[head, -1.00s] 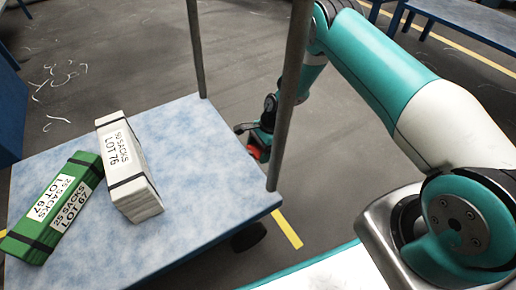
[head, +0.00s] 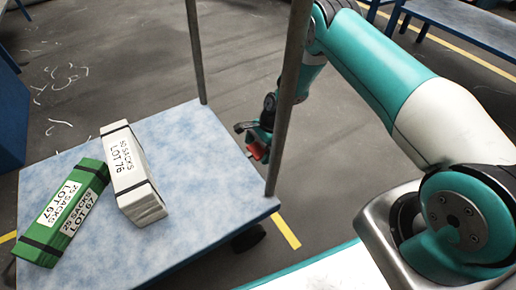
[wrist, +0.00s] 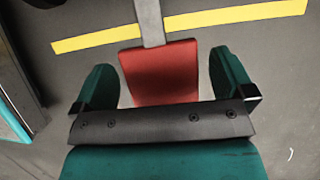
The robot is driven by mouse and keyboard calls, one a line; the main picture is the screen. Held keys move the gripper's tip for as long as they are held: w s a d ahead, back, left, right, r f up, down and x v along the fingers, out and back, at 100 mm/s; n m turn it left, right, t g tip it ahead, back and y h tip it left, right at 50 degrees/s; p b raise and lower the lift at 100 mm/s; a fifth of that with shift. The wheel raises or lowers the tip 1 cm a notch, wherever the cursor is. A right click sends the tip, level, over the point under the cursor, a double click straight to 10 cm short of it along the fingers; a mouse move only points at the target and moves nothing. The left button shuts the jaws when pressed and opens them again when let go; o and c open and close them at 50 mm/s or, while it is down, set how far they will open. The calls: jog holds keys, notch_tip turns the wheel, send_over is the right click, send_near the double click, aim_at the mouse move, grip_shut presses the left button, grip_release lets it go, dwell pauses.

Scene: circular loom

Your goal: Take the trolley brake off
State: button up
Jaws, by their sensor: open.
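The trolley (head: 190,235) has a mottled blue deck with grey upright posts. A red brake pedal (wrist: 160,75) on a grey lever shows in the wrist view, low over the floor. My gripper (wrist: 164,88) is open, with one teal finger on each side of the pedal and gaps visible on both sides. In the head view my gripper (head: 252,138) is low beyond the right post, beside the deck's right edge, with a bit of the red pedal (head: 258,150) showing. The pedal's mounting is hidden in both views.
A white bundle (head: 130,172) and a green bundle (head: 65,212) lie on the deck. A post (head: 288,95) stands between the head camera and my gripper. Yellow floor lines (wrist: 235,16) cross the dark floor. A blue bench (head: 470,25) is at the back right.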

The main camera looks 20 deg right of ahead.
jog(key=p+v, duration=0.6)
jog(key=v, duration=1.1)
jog(key=shift+p, duration=0.4)
jog(key=shift+s, duration=0.15)
